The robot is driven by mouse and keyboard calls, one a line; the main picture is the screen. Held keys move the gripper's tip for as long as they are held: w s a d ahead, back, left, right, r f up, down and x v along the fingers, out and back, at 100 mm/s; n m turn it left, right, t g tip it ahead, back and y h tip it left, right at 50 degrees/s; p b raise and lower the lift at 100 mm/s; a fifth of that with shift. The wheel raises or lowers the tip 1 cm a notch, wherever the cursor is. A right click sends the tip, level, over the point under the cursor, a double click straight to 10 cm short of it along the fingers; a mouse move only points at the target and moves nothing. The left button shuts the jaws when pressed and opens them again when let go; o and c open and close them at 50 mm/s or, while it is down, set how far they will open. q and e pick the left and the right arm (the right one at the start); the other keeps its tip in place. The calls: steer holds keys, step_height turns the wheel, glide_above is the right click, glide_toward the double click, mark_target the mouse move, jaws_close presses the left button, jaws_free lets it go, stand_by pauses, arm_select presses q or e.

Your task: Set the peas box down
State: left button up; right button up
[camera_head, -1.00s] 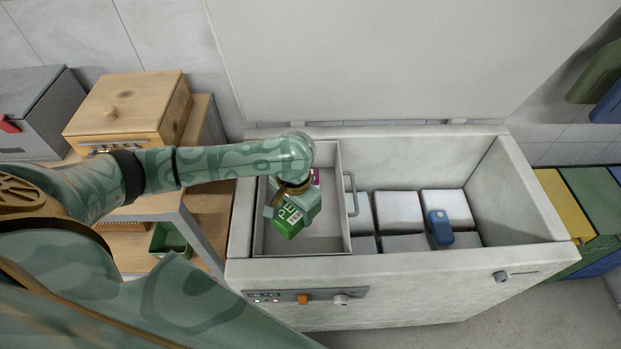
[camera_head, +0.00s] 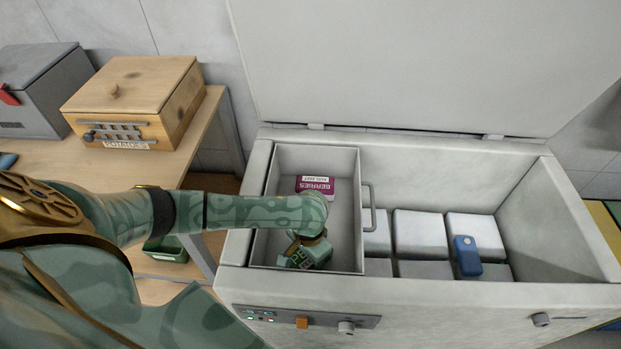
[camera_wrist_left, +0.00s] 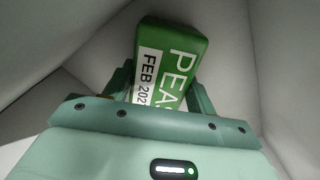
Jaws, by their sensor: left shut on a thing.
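The green peas box (camera_wrist_left: 172,55) is between the fingers of my left gripper (camera_wrist_left: 158,95), its PEAS and FEB labels facing the wrist camera. In the head view my left gripper (camera_head: 303,255) is inside the grey basket (camera_head: 361,240) at the left end of the chest freezer, near the basket's front wall. The gripper is shut on the box, and the arm and gripper hide most of it. I cannot tell whether the box touches the basket floor. My right gripper is not in view.
A magenta berries box (camera_head: 316,187) lies at the back of the basket. Right of the basket, white blocks (camera_head: 420,230) line the freezer, with a blue object (camera_head: 467,256) on them. A wooden potatoes box (camera_head: 135,100) stands on the shelf at left. The freezer lid (camera_head: 400,65) is open.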

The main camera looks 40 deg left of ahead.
arm_select(q)
steer(key=shift+r, duration=0.15)
steer(key=o, duration=1.3)
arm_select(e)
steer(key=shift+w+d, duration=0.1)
arm_select(q)
step_height(320, 180, up, 12)
steer(key=p, duration=0.6)
steer(key=shift+p, duration=0.4)
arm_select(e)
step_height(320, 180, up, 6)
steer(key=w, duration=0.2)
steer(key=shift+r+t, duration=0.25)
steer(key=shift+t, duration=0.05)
